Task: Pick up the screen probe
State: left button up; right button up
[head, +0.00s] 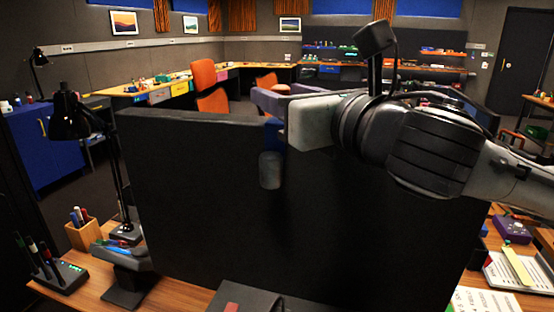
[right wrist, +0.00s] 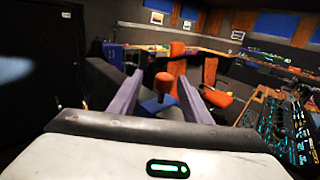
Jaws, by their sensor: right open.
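My right gripper (head: 268,108) reaches in from the right at the top edge of a large dark screen (head: 200,180). In the right wrist view its two purple fingers (right wrist: 160,98) are spread apart. A short reddish cylinder (right wrist: 163,82) with a blue part under it shows between them, apart from both fingers. In the head view a dark grey rounded cylinder (head: 270,170) shows against the screen just below the gripper, with a blue part above it. It may be the screen probe, but I cannot tell for sure. My left gripper is out of view.
A desk lamp (head: 70,118), a pen cup (head: 82,230) and a pen stand (head: 48,270) are at the left of the wooden desk. A purple box (head: 512,230) and papers (head: 488,299) lie at the right. Orange chairs (head: 204,76) stand behind the screen.

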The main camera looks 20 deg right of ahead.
jog(key=shift+w, duration=0.65)
jog(key=w, duration=0.2)
jog(key=w+p, duration=0.1)
jog(key=shift+w+a+f, duration=0.15)
jog(key=shift+w+f, duration=0.05)
jog(key=shift+w, duration=0.15)
jog(key=shift+w+a, duration=0.1)
jog(key=shift+w, duration=0.35)
jog(key=c, duration=1.1)
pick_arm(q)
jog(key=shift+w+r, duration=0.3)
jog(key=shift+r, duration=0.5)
pick_arm(e)
grip_shut()
